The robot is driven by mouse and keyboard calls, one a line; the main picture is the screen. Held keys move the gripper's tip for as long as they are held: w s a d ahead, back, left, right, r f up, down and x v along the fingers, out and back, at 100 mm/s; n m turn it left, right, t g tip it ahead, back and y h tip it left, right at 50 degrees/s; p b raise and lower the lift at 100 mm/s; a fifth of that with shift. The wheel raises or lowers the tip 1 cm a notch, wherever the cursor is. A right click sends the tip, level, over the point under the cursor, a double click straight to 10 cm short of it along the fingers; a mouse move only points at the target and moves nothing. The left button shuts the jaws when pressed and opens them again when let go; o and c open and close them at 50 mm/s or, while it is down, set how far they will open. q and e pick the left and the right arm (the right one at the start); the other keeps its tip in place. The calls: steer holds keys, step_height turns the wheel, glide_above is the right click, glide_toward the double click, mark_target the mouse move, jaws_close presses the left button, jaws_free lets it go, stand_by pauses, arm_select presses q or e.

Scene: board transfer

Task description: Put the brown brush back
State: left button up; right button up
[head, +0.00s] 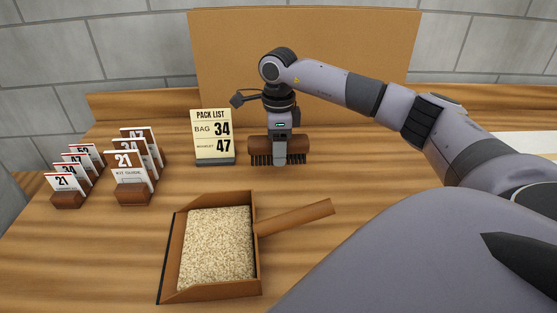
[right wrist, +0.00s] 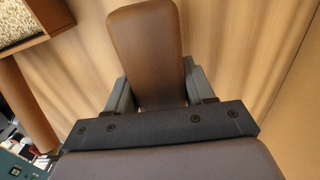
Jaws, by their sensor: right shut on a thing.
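The brown brush (head: 294,146) is at the back middle of the table, its dark bristles pointing down. My right gripper (head: 280,160) is above it and shut on its brown body. The brush also shows in the right wrist view (right wrist: 146,45), between the two fingers of my right gripper (right wrist: 158,90). Whether the bristles touch the table top, I cannot tell. My left gripper is not in view.
A brown scoop (head: 168,245) full of pale grains lies in front, its handle (head: 295,217) pointing right. A pack list sign (head: 212,138) stands left of the brush. Numbered cards (head: 130,170) stand in holders at the left. A brown board (head: 230,60) rises behind.

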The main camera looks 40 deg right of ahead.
steer(key=shift+f, duration=2.05)
steer(key=shift+f, duration=0.2)
steer(key=o, duration=1)
step_height(320, 180, up, 12)
steer(key=shift+r+b, duration=0.2)
steer(key=shift+b, duration=0.2)
